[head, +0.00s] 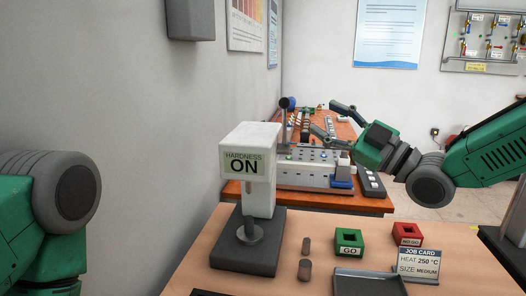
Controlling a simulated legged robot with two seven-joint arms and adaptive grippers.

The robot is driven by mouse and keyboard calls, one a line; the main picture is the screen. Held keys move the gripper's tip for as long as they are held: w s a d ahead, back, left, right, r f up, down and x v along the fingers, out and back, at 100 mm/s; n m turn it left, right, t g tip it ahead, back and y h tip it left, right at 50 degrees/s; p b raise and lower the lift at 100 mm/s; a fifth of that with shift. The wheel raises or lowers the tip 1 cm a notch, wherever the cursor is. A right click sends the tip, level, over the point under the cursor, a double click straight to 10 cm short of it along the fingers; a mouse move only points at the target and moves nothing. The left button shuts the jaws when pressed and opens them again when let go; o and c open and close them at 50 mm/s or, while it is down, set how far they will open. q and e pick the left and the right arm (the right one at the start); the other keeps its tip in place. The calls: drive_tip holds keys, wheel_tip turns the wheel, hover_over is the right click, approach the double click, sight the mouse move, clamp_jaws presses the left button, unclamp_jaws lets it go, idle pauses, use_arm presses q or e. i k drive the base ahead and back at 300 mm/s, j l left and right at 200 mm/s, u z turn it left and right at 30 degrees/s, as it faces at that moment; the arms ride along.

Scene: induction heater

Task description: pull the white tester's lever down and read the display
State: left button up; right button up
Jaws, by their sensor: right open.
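The white tester (261,140) stands on a dark base (236,252) at the left of the wooden table. Its display (243,165) reads "HARDNESS ON". The tester's lever (284,118) points up at its right side, with a dark ball at the top. A round grey plate (250,233) sits low at the tester's front. My right gripper (323,117) is open, to the right of the lever with its fingers pointing left towards it. A gap shows between the fingertips and the lever. My left arm shows at the left edge, but its gripper is out of view.
A green GO box (348,240) and a red NO GO box (407,232) stand on the table. Two brown cylinders (305,268) stand beside a grey tray (367,284). A second bench with equipment (310,175) lies behind.

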sight(284, 148)
drive_tip(key=k, duration=1)
